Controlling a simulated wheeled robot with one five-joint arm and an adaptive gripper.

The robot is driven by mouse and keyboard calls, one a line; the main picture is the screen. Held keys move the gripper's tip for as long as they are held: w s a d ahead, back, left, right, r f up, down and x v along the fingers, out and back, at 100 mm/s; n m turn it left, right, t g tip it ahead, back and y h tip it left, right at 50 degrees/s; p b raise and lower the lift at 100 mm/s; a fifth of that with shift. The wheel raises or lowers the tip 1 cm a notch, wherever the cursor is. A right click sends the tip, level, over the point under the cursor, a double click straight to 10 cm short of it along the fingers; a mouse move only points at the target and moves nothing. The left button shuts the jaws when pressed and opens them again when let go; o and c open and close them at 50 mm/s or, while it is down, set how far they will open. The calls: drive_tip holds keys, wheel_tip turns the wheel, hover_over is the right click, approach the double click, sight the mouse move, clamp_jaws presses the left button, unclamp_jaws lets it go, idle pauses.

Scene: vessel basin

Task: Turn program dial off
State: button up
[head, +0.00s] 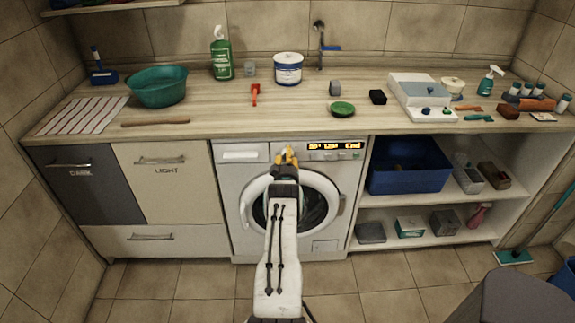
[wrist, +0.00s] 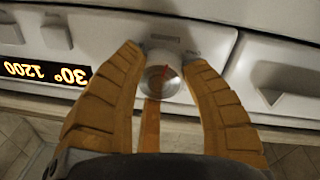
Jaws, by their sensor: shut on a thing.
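My gripper (wrist: 164,62) is shut on the dial, one finger on each side. In the head view my gripper (head: 287,155) reaches the panel of the white washing machine (head: 240,180), and the dial is mostly hidden behind it. The lit display (head: 335,147) is right of the dial in the head view; in the wrist view, where the panel appears upside down, the display (wrist: 45,72) reads 30° 1200.
The detergent drawer (head: 243,152) is left of the dial. My arm passes in front of the round door (head: 325,205). The wooden counter (head: 215,115) overhangs above, with a red tool (head: 255,95) and a green dish (head: 342,109) near its edge.

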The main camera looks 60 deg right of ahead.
drive_tip(key=b, duration=0.2)
drive_tip(key=shift+w+r+n+b, duration=0.1)
drive_tip(key=shift+w+n+b, duration=0.1)
drive_tip(key=shift+n+b, duration=0.15)
drive_tip(key=shift+w+r+n+b, duration=0.1)
drive_tip(key=shift+r+n+b, duration=0.2)
drive_tip(key=shift+b, duration=0.35)
drive_tip(key=o, duration=1.2)
drive_tip(key=shift+f, duration=0.25)
drive_tip(key=shift+v, duration=6.05)
drive_tip(key=shift+f, duration=0.1)
